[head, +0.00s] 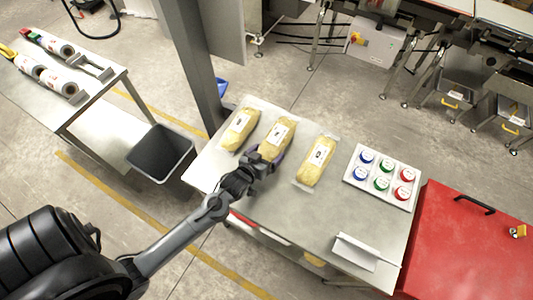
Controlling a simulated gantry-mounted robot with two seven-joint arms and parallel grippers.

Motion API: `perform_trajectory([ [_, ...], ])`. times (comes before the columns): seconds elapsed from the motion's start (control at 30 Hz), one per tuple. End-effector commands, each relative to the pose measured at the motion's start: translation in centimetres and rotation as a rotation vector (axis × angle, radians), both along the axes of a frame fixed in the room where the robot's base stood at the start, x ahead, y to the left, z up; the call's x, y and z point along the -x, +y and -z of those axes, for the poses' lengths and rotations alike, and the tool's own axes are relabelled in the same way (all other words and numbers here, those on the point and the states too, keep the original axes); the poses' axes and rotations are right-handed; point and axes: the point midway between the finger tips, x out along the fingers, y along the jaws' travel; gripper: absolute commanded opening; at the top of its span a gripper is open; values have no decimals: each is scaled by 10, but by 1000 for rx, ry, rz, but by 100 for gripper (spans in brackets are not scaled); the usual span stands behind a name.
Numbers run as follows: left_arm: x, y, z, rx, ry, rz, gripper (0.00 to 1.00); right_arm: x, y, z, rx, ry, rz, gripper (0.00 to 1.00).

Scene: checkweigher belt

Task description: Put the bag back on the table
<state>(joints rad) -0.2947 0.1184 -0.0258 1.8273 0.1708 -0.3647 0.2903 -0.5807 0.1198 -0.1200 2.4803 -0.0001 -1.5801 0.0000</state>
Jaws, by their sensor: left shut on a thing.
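Three clear bags with yellow contents and white labels are at the far left part of the metal table (314,219): a left bag (239,130), a middle bag (278,134) and a right bag (316,161). My left gripper (270,160) is shut on the near end of the middle bag and covers that end. I cannot tell whether the middle bag touches the table or is held just above it. The left and right bags lie on the table, apart from the gripper. My right gripper is not in view.
A white tray (383,203) with blue, green and red round lids lies right of the bags. A white angled holder (355,252) stands near the front edge. A red cabinet (465,240) adjoins at right. A dark bin (160,153) stands left, by a side table (108,58) with rolls.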

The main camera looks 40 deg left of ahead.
Motion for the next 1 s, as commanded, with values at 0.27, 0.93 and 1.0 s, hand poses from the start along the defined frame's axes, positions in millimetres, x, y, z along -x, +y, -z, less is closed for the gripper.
perform_trajectory([
  [0.27,-1,0,0,-1,-5,0,35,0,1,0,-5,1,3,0],
  [0.93,0,0,12,0,0,0,100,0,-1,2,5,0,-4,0],
  [1.0,0,0,11,0,0,0,100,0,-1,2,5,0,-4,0],
])
